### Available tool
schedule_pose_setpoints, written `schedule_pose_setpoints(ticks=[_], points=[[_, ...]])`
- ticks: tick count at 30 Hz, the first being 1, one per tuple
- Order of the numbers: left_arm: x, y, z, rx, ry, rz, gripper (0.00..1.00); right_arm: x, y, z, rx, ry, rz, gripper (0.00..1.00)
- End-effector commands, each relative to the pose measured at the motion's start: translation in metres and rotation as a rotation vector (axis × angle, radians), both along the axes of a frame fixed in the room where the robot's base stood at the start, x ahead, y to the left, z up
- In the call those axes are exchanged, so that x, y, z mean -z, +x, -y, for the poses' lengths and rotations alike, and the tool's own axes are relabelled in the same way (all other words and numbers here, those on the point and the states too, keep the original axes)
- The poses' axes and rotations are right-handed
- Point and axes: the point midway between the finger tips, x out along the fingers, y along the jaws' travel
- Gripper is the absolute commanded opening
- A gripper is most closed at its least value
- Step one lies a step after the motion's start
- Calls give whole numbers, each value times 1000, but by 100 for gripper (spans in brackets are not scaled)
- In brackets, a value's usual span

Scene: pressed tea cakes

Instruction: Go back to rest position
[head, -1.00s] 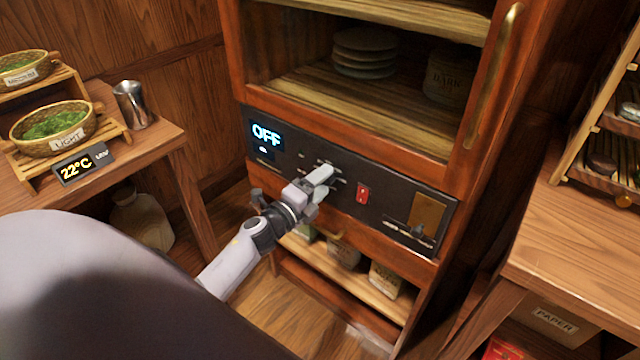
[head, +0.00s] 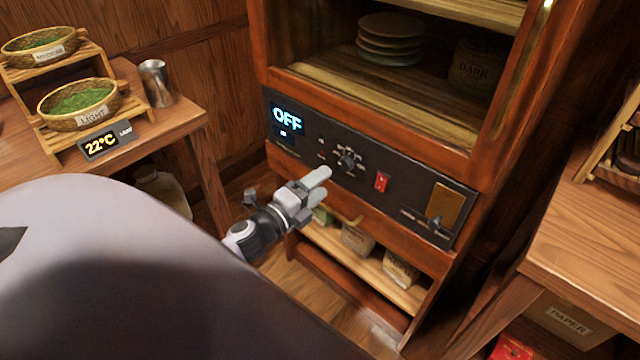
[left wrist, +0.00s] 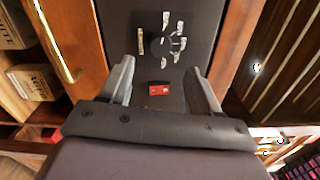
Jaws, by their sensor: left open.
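My left gripper (head: 318,188) is in front of the cabinet's dark control panel (head: 320,137), apart from it. In the left wrist view its two fingers (left wrist: 160,85) stand apart with nothing between them but the panel behind. The panel has a round knob (head: 347,161), a red switch (head: 381,182) and a lit display (head: 287,119) reading OFF. The knob (left wrist: 175,43) and red switch (left wrist: 159,89) also show in the left wrist view. My right gripper is not in view.
A wooden table (head: 180,122) on the left holds tea baskets on a stepped rack, a metal cup (head: 155,83) and a 22°C display (head: 104,140). Another table (head: 585,230) stands at right. Stacked plates (head: 388,40) sit inside the cabinet (head: 262,60).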

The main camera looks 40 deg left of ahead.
Motion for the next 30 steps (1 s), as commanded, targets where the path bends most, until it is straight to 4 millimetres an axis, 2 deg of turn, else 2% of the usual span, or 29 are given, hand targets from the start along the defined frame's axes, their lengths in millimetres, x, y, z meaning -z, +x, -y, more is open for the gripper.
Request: schedule_pose_setpoints(ticks=[11,14,16,20,24,30], points=[[0,0,0,0,-4,-1,62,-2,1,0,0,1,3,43],[2,-6,4,-10,-63,-17,62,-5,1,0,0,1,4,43],[6,-16,11,-27,-168,-47,62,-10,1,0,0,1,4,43],[23,-49,33,-91,-497,-156,62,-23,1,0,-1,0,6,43],[48,-96,66,-202,-915,-332,62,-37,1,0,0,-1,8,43],[73,-160,118,-366,-1373,-573,62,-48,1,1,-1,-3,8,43]])
